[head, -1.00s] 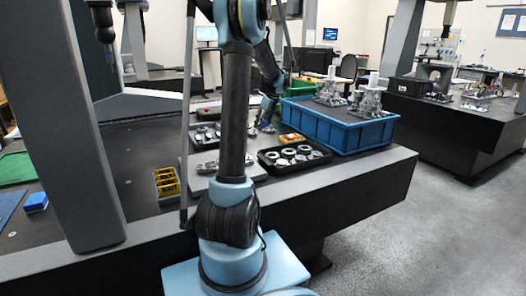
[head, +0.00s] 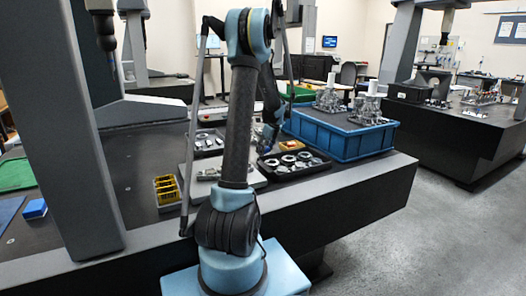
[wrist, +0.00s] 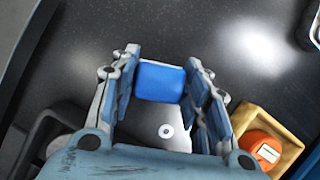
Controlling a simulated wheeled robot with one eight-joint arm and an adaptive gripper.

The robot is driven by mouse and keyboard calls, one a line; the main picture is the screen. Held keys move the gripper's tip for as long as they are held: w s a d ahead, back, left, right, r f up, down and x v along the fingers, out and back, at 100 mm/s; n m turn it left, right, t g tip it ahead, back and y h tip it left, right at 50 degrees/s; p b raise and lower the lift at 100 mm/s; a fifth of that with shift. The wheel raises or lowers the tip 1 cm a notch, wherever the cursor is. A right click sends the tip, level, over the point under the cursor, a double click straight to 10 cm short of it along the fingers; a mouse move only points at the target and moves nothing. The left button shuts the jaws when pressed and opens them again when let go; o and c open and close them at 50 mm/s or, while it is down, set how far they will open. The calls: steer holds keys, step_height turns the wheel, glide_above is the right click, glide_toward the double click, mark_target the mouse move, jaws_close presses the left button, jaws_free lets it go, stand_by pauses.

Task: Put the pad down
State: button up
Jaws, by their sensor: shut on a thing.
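A blue pad (wrist: 160,82) with rounded edges sits between the two fingers of my gripper (wrist: 160,92) in the wrist view. The fingers are shut on its left and right sides. Dark speckled table surface (wrist: 190,30) shows around and beyond it; whether the pad touches the surface, I cannot tell. In the head view my gripper (head: 268,136) is low over the table, left of the blue crate, and the pad in it cannot be made out. Another blue block (head: 35,209) lies at the far left of the table.
A blue crate (head: 335,150) with metal parts stands right of my gripper. A black tray of rings (head: 275,171), a wooden box with an orange thing (wrist: 282,118) and a yellow rack (head: 166,190) are close by. A grey gantry column (head: 85,150) stands at the left.

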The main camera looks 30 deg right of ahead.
steer(key=o, duration=1.1)
steer(key=shift+f, duration=0.1)
